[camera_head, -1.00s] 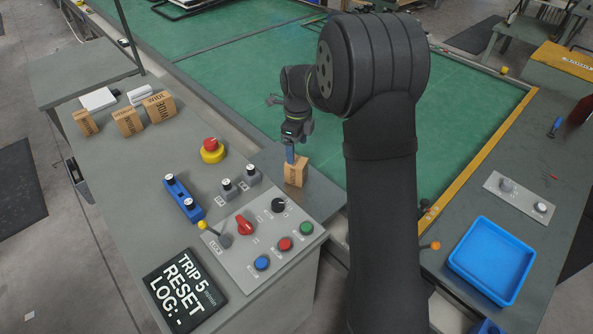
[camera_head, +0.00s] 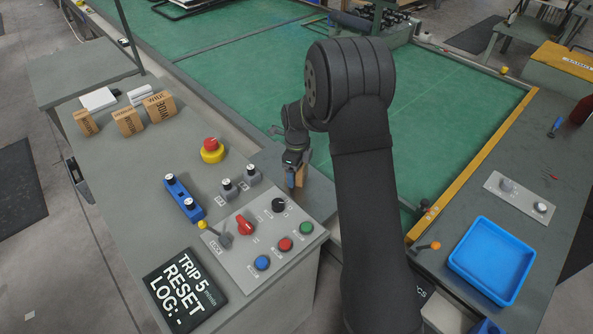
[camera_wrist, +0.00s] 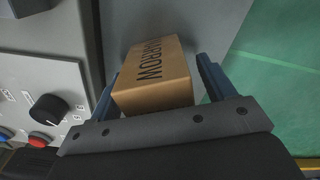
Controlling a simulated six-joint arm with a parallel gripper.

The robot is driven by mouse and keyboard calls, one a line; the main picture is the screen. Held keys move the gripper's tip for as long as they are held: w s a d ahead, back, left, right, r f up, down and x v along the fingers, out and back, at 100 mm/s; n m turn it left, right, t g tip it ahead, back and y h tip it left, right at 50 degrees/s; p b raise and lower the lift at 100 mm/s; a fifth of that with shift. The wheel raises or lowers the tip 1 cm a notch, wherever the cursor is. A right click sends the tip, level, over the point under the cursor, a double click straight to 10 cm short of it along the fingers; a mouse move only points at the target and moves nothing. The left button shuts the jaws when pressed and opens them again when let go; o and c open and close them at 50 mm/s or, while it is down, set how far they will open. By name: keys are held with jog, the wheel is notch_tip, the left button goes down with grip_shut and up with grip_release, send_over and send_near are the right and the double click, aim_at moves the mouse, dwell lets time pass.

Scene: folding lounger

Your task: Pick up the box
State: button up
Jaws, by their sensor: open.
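A small brown cardboard box (camera_wrist: 155,75) with dark lettering that reads "NARROW" stands on the grey bench top. In the wrist view it sits between the two blue fingers of my gripper (camera_wrist: 160,88). The fingers are apart, with a gap visible on the right of the box; the left finger is close to its side. In the head view my gripper (camera_head: 292,181) is low over the bench and partly hides the box (camera_head: 301,174). Three other cardboard boxes stand at the far left: one on the left (camera_head: 86,122), one in the middle (camera_head: 128,121) and one on the right (camera_head: 159,107).
A control panel (camera_head: 262,262) with knobs and buttons lies just in front of the gripper. A red emergency button (camera_head: 211,150) and a blue block (camera_head: 184,197) stand to the left. The green surface (camera_head: 235,68) is behind. A blue tray (camera_head: 493,260) is at the right.

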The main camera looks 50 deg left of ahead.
jog(key=c, duration=1.1)
jog(key=shift+c, duration=0.2)
jog(key=shift+r, duration=0.1)
